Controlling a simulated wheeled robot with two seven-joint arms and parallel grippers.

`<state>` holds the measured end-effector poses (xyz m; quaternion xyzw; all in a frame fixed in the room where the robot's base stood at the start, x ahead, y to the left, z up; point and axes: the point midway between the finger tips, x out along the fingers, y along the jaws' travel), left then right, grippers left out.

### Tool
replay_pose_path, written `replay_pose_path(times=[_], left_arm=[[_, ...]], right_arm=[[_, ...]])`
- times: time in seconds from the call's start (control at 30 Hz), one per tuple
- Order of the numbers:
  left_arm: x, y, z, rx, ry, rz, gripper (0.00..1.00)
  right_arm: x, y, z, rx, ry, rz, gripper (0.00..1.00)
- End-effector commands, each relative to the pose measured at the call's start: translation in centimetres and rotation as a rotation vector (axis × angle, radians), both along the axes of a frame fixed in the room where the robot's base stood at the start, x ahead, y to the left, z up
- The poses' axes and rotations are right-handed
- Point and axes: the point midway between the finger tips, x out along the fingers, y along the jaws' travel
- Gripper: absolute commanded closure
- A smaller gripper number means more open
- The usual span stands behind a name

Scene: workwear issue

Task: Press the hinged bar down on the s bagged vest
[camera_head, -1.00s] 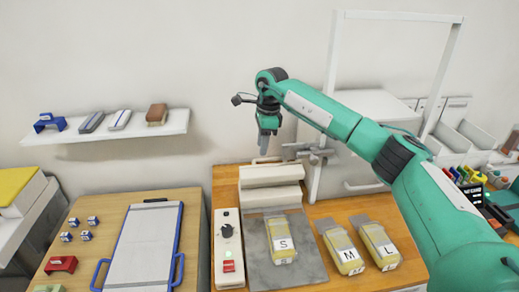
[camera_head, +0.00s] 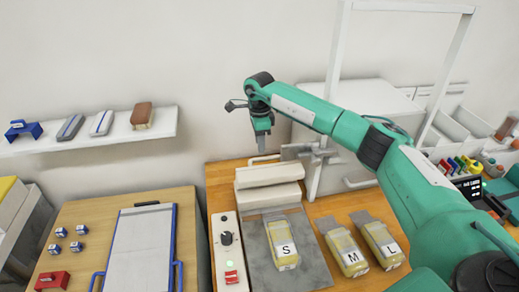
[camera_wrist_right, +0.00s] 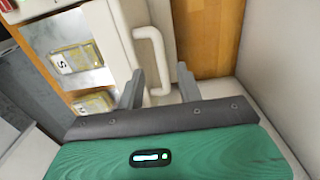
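The s bagged vest (camera_head: 283,245) is a yellow pack with an S label, lying on the grey metal plate (camera_head: 258,262). The hinged bar (camera_head: 268,175) is cream and stands raised behind the vest, clear of it. Its white handle (camera_head: 264,158) is at the back, and the right wrist view shows it as a loop (camera_wrist_right: 158,62). My right gripper (camera_head: 262,150) points down near the handle. In the wrist view its two fingers (camera_wrist_right: 159,90) are apart, with the handle's end appearing between them; I cannot tell whether they touch it. My left gripper is out of view.
Bagged vests M (camera_head: 347,250) and L (camera_head: 381,245) lie to the right. A white frame (camera_head: 326,130) stands close right of my gripper.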

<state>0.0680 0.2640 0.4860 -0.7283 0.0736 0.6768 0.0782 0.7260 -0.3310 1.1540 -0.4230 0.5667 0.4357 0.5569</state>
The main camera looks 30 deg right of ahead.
Motion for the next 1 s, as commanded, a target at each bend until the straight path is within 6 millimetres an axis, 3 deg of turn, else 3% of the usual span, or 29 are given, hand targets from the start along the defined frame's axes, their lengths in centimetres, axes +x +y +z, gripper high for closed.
replay_pose_path(times=[0.03,0.3,0.7,0.73,0.9,1.0], left_arm=[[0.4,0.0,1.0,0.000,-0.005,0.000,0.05],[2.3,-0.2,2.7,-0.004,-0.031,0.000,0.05],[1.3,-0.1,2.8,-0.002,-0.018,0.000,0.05],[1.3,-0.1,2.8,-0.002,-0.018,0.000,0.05],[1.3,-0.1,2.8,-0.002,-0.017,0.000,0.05],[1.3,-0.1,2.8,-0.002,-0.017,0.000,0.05]], right_arm=[[-0.1,0.0,-0.7,-0.001,0.005,-0.001,0.64],[-0.1,0.1,-4.8,0.001,0.002,0.000,0.64],[-0.1,0.1,-6.0,0.000,0.000,0.001,0.64],[-0.1,0.1,-6.0,0.000,0.000,0.001,0.66],[-0.1,0.1,-5.9,0.000,0.000,0.001,0.99],[-0.1,0.1,-5.9,0.000,-0.001,0.001,1.00]])
